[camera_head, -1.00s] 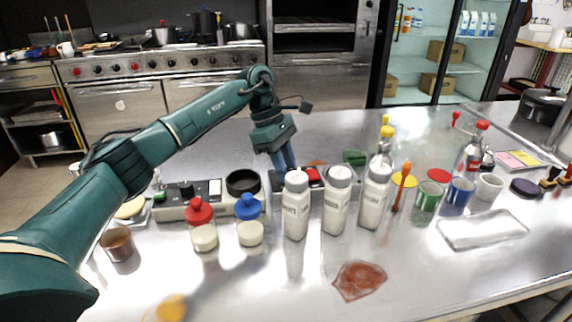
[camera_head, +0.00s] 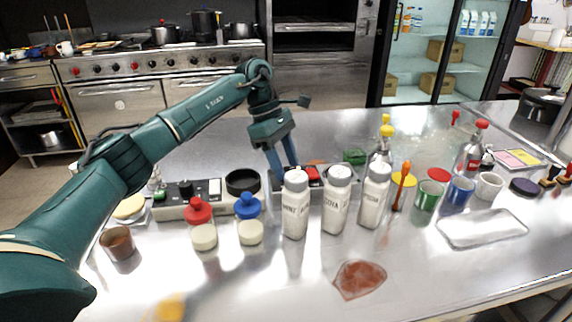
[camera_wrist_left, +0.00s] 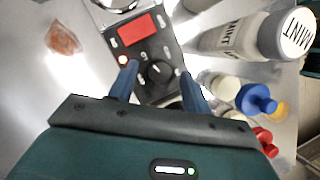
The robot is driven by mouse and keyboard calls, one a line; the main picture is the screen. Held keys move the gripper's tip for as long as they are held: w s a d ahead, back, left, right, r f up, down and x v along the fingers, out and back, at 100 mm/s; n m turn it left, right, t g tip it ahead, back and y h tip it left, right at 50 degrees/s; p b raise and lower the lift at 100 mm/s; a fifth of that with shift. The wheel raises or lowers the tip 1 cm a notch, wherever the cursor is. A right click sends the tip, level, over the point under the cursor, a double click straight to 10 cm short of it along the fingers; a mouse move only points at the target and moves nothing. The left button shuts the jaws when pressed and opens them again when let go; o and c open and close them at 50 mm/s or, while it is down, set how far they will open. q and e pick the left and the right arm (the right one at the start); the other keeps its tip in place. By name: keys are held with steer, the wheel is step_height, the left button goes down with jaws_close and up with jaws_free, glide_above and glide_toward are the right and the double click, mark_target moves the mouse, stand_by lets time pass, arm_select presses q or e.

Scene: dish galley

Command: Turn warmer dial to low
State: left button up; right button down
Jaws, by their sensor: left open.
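The warmer dial (camera_wrist_left: 160,72) is a round black knob on a dark control panel (camera_wrist_left: 150,92), seen in the left wrist view. I cannot read its setting surely. In the head view my left gripper (camera_head: 281,160) points down behind the mint shaker (camera_head: 295,210), and the dial is hidden there. The red rectangle (camera_head: 312,173) shows between shakers.
The mint shaker (camera_wrist_left: 240,38) stands close to the panel. Two more white shakers (camera_head: 336,205) (camera_head: 374,200) stand to its right. Blue-capped (camera_head: 249,222) and red-capped (camera_head: 202,225) bottles stand at left.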

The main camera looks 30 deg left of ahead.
arm_select(q)
steer(key=v, duration=1.2)
steer(key=shift+p, duration=0.3)
